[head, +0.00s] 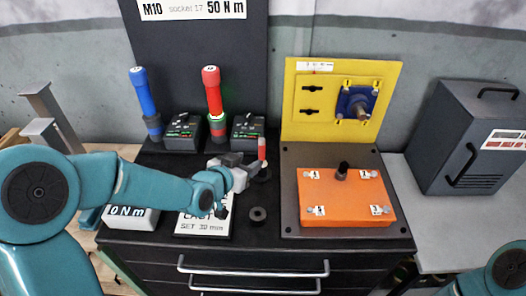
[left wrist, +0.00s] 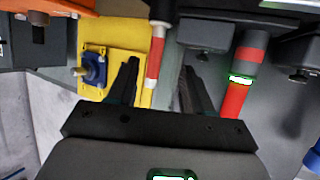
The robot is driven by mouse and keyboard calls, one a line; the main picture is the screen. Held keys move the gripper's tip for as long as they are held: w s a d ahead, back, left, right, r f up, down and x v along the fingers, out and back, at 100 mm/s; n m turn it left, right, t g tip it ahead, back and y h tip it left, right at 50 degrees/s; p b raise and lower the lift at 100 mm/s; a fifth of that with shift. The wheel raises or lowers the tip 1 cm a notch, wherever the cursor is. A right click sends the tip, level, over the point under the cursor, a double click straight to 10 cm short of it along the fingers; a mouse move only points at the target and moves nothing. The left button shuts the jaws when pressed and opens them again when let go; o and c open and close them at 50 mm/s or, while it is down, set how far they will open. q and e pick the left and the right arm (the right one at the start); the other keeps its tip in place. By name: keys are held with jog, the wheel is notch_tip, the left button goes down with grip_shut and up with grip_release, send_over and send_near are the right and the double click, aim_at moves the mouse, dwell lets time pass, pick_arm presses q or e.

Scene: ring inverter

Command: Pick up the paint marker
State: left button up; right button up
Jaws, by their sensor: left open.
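The paint marker (head: 262,150), red with a white band, stands upright near the back of the black bench top, by a dark round base. My left gripper (head: 258,166) is at it, reaching in from the left. In the left wrist view the marker (left wrist: 155,55) shows between the two spread fingers of my left gripper (left wrist: 160,68). The jaws are open, with a gap visible on the side of the right finger. I cannot tell whether a finger touches the marker. My right gripper is out of view; only part of my right arm shows at the lower right.
A red tool (head: 212,92) and a blue tool (head: 146,98) stand behind, next to black chargers (head: 184,132). A black ring (head: 258,214) lies in front. An orange box (head: 345,198) and a yellow panel (head: 300,122) are at right. A grey cabinet (head: 470,135) stands beyond.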

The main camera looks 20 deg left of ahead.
aim_at(260, 154)
pick_arm(q)
jog(key=x, duration=0.3)
jog(key=p+x, duration=0.1)
jog(key=x, duration=0.2)
jog(key=p+x, duration=0.1)
jog(key=x, duration=0.2)
jog(key=shift+w+d+r, duration=0.1)
jog(key=shift+d+r, duration=0.2)
jog(key=shift+d, duration=0.05)
jog(key=shift+w+f, duration=0.2)
jog(key=shift+w, duration=0.1)
jog(key=c, duration=0.8)
